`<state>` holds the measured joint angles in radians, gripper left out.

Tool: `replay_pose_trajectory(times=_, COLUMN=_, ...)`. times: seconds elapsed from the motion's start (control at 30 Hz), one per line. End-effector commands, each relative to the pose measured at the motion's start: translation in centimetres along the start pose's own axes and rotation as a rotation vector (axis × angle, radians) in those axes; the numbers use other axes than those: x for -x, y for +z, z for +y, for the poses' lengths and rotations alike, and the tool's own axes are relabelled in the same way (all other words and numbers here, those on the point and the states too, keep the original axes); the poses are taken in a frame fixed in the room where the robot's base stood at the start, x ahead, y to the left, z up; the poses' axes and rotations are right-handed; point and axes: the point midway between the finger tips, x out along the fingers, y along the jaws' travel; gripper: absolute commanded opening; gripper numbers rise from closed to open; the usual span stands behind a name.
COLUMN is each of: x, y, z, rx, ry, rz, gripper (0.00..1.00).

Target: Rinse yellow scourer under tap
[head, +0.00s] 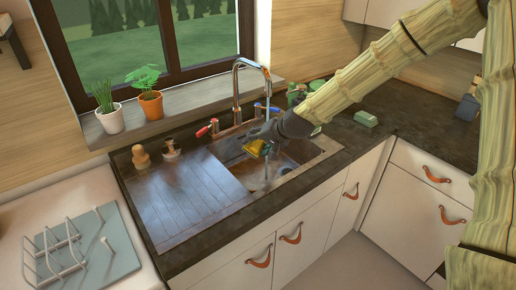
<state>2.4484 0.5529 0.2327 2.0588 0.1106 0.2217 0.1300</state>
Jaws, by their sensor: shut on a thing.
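The yellow scourer (254,148) is held over the sink basin (286,172). My gripper (262,140) is shut on it, reaching in from the right. The chrome tap (237,92) arches up behind the basin, with its spout end above my gripper. A thin pale stream of water (267,172) shows below the spout and again beneath the gripper. The scourer is beside or in the stream; I cannot tell which. The tap has a red lever (206,130) on the left and a blue lever (262,107) on the right. My gripper hides part of the stream and basin.
The ribbed drainer (185,195) left of the basin is clear. Two wooden-topped items (141,158) stand behind it. Green items (296,92) and a green block (366,118) are on the right counter. Potted plants (151,104) line the sill; a dish rack (62,255) is far left.

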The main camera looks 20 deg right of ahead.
Motion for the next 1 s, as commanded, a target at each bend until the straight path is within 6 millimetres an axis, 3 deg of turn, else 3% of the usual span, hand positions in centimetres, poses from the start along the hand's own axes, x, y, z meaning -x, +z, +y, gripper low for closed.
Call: replay_pose_trajectory(times=1.0, x=0.02, y=-0.06, z=0.16, rx=-0.116, ry=-0.215, rz=-0.008, gripper=0.36)
